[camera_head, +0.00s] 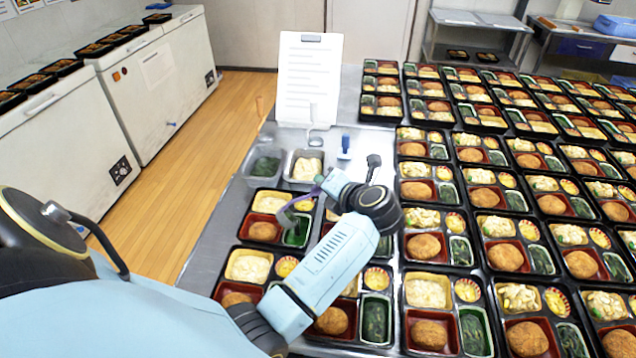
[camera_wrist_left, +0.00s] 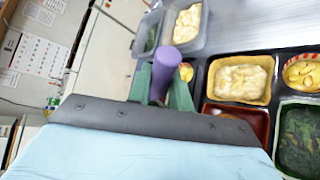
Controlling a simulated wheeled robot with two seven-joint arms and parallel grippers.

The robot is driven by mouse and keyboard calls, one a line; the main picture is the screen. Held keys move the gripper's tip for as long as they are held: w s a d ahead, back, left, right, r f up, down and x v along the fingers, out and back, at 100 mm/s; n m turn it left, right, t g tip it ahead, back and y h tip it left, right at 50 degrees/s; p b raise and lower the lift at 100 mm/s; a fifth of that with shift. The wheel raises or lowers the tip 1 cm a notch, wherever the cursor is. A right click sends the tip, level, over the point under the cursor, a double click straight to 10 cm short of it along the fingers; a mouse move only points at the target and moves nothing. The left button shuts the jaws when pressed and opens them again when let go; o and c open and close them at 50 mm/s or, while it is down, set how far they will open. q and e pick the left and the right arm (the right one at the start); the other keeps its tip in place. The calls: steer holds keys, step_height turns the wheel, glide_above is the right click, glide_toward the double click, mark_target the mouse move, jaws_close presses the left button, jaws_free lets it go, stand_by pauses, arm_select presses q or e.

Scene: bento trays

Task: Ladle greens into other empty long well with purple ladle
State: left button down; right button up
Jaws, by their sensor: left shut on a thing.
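My left gripper (camera_head: 326,184) is shut on the handle of the purple ladle (camera_head: 308,196). In the left wrist view the purple handle (camera_wrist_left: 185,30) stands up between the green fingers (camera_wrist_left: 162,84). The ladle's grey bowl (camera_head: 286,217) hangs tilted over the long green well (camera_head: 297,234) of the far-left bento tray (camera_head: 243,226). This well looks bright green with something dark in it; I cannot tell how much. The greens (camera_head: 265,166) lie in a clear tub at the back left. In the left wrist view another long well holds greens (camera_wrist_left: 303,138). My right gripper is not in view.
A tub of potato salad (camera_head: 305,166) stands beside the greens tub. A blue-handled utensil (camera_head: 345,146) and a document stand (camera_head: 309,80) are behind. Filled bento trays (camera_head: 485,218) crowd the table's right side. Bare steel (camera_head: 212,232) runs along the left edge.

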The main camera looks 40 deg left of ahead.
arm_select(q)
steer(key=shift+w+d+f+m+g+y+b, duration=0.3)
steer(key=shift+w+f+m+b, duration=0.2)
steer(key=shift+f, duration=0.1)
steer(key=shift+w+d+f+m+g+y+b, duration=0.15)
steer(key=shift+w+d+f+m+b, duration=0.15)
steer(key=shift+f+m+b, duration=0.3)
steer(key=shift+w+d+f+m+g+y+b, duration=0.3)
steer(key=shift+w+f+b, duration=0.15)
steer(key=shift+f, duration=0.2)
